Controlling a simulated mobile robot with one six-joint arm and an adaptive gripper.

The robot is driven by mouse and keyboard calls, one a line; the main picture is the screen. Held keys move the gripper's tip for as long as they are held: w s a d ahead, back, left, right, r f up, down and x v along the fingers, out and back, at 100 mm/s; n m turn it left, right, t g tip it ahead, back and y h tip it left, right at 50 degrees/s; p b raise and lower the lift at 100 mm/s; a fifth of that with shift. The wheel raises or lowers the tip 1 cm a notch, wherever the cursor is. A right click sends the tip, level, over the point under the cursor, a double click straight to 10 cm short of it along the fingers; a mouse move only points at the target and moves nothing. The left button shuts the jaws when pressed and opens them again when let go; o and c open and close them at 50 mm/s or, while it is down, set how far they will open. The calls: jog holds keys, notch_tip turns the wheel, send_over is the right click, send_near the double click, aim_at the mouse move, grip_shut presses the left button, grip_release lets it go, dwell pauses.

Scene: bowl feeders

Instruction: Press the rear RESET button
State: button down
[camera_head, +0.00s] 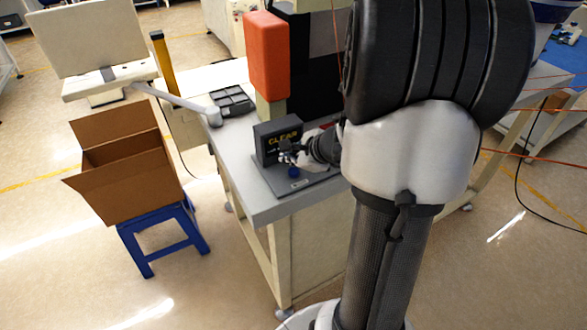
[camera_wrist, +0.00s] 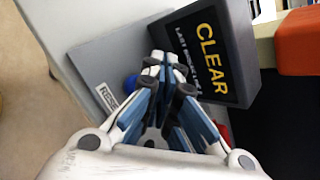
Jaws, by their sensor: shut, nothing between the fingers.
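A grey panel plate (camera_head: 322,183) lies on the bench and carries a dark box (camera_head: 266,148) marked "CLEAR". A blue button (camera_head: 293,172) sits on the plate in front of the box, with a small pale label beside it. In the wrist view the blue button (camera_wrist: 131,83) is partly hidden behind my fingers, and the label (camera_wrist: 108,97) reads "RESE", its end covered. My gripper (camera_head: 286,154) is shut and empty. In the wrist view its fingertips (camera_wrist: 160,64) are between the blue button and the "CLEAR" box. I cannot tell whether they touch anything.
A tall orange block (camera_head: 268,55) stands behind the box. A black tray (camera_head: 232,101) lies on the bench to the left. An open cardboard box (camera_head: 126,192) sits on a blue stool (camera_head: 165,238). My arm hides the bench's right part.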

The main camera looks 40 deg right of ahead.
aim_at(291, 172)
jog(key=shift+r+p, duration=1.65)
jog(key=shift+r, duration=0.7)
jog(key=shift+a, duration=0.1)
